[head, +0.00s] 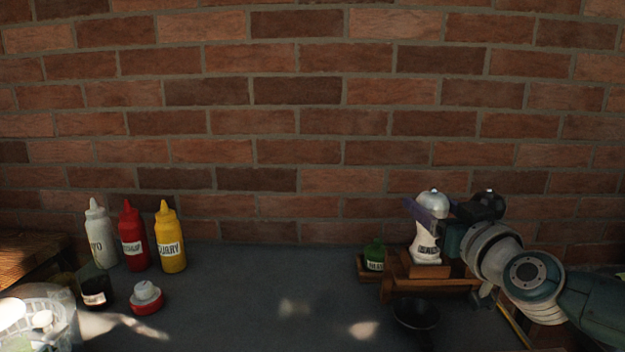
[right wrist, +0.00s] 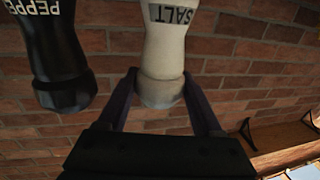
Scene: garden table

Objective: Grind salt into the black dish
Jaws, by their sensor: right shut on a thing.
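The white salt mill (head: 427,234), with a SALT label and a pale domed top, stands upright at the wooden rack (head: 440,286) on the right of the head view. My right gripper (head: 432,209) is shut around its upper part. In the right wrist view the salt mill (right wrist: 163,60) is between the two fingers (right wrist: 163,92). I cannot tell whether its base rests on the rack or is just clear of it. The black dish (head: 416,313) sits on the table in front of the rack; its inside looks dark. My left gripper is not in view.
A black pepper mill (right wrist: 62,60) is close beside the salt mill. A small green bottle (head: 374,255) stands at the rack's left. White, red (head: 132,238) and yellow (head: 170,240) sauce bottles stand at the left. The middle of the table (head: 260,290) is clear. A brick wall is behind.

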